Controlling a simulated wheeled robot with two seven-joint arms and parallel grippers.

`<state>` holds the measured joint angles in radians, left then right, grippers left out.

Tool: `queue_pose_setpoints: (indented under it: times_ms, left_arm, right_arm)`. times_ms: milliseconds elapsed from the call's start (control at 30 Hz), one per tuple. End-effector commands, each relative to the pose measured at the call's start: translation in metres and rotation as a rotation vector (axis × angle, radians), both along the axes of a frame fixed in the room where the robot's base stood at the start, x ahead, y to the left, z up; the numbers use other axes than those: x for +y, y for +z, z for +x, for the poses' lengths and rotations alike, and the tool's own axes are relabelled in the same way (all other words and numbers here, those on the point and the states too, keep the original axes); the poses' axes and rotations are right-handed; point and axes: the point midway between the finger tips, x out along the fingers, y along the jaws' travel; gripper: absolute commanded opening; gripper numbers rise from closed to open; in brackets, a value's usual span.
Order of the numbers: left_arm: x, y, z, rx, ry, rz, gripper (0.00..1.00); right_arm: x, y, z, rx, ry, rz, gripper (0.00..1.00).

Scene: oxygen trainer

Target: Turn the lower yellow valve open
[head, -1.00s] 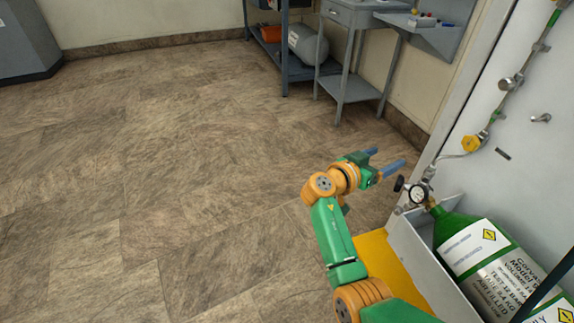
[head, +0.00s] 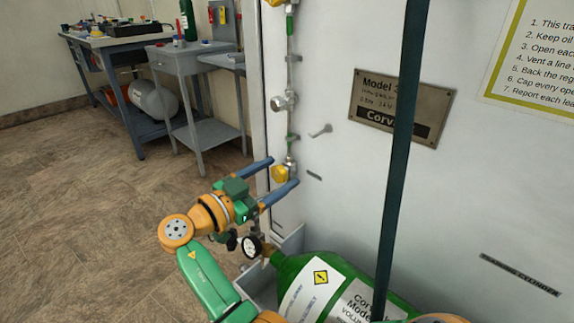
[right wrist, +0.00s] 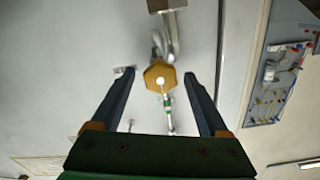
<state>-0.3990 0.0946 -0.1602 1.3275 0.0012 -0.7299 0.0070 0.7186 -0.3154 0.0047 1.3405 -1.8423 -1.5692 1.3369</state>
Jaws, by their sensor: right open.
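The lower yellow valve (head: 281,174) is a small knob on the pipe low on the white panel. It also shows in the right wrist view (right wrist: 159,74), as a yellow faceted knob with a pale centre. My right gripper (head: 283,171) is open, with its two blue fingers pointing at the panel, one above the valve and one below it in the head view. In the right wrist view its fingertips (right wrist: 159,73) lie on either side of the valve with gaps. I see no contact, and how deep the fingers reach is hard to tell. My left gripper is not in view.
A green cylinder (head: 335,276) with a gauge (head: 252,246) lies below the gripper. A silver fitting (head: 284,102) sits higher on the pipe, a small lever (head: 321,130) to its right. A dark vertical bar (head: 402,165) crosses the view. Floor is open at left.

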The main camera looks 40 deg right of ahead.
Motion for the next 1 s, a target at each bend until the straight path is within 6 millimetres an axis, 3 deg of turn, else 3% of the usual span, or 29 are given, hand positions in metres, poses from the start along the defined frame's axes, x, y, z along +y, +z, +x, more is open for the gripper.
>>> queue_pose_setpoints:
  times_ms: [200, 267, 500, 767, 1000]
  left_arm:
    - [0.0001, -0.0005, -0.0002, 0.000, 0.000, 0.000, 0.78]
    - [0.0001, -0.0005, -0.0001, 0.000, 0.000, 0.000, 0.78]
    - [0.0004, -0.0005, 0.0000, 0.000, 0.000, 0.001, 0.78]
    - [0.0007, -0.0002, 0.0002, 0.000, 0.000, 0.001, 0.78]
    - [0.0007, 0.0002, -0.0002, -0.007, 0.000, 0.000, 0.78]
  right_arm:
    - [0.0005, -0.0005, 0.0000, 0.001, 0.000, 0.000, 0.78]
    - [0.0005, -0.0005, 0.0000, 0.001, 0.000, 0.000, 0.65]
    - [0.0003, -0.0005, 0.0001, 0.001, 0.001, 0.000, 0.00]
    - [0.0002, -0.0003, 0.0003, 0.028, 0.001, -0.002, 0.00]
    - [0.0005, 0.0006, 0.0009, 0.159, 0.002, -0.014, 0.00]
